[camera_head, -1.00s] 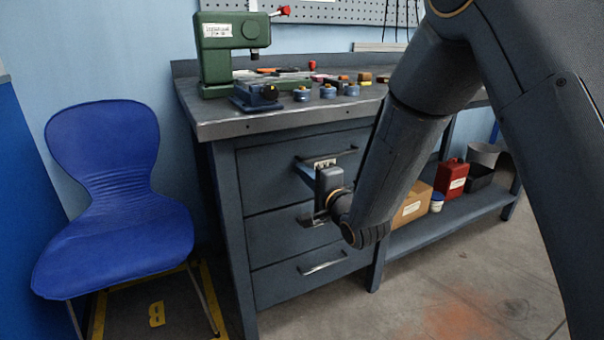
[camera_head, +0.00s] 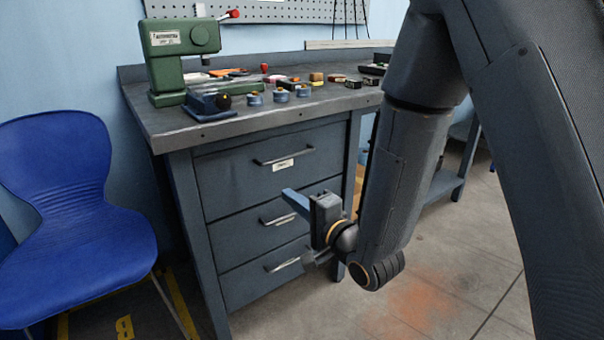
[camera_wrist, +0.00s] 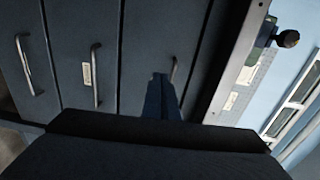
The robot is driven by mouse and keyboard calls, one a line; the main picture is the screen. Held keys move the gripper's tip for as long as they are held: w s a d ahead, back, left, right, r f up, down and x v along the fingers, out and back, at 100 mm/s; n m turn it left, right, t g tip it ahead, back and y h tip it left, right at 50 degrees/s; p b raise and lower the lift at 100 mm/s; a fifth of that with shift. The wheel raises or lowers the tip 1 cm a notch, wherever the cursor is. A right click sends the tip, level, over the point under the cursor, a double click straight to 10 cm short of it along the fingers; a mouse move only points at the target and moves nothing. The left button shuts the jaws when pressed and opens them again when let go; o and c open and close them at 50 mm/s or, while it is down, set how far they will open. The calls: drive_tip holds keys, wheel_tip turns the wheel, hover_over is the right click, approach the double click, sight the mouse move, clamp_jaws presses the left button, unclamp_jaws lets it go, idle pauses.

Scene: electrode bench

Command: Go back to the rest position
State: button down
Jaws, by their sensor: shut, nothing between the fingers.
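My gripper (camera_head: 292,202) is shut and empty in the head view. It is in front of the drawer unit, pointing left, with its blue fingers over the middle drawer's area in the picture. In the wrist view the two fingers (camera_wrist: 160,84) lie together, pointing at the grey drawer fronts. All the drawers look closed.
A blue chair (camera_head: 62,190) stands to the left. The floor (camera_head: 415,300) at the lower right is clear. My arm hides much of the bench's lower shelf.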

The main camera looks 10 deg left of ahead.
drive_tip(key=s+d+f+n+g+h, duration=0.4)
drive_tip(key=s+d+n+g+h, duration=0.25)
drive_tip(key=d+n+h, duration=0.2)
drive_tip(key=s+d+r+n+g+h, duration=0.2)
drive_tip(key=s+d+n+g, duration=0.15)
drive_tip(key=s, duration=0.65)
drive_tip(key=s+d+r+n+g+h, duration=0.1)
drive_tip(key=s+d+r+n+g, duration=0.3)
drive_tip(key=s, duration=0.6)
drive_tip(key=d+r+m+t+p, duration=0.1)
drive_tip(key=d+r+m+p, duration=0.6)
drive_tip(key=d+r+p, duration=0.8)
drive_tip(key=shift+d+r+t+h+p, duration=0.4)
drive_tip(key=shift+r+p, duration=0.2)
drive_tip(key=shift+p, duration=3.95)
drive_tip(key=shift+s, duration=0.1)
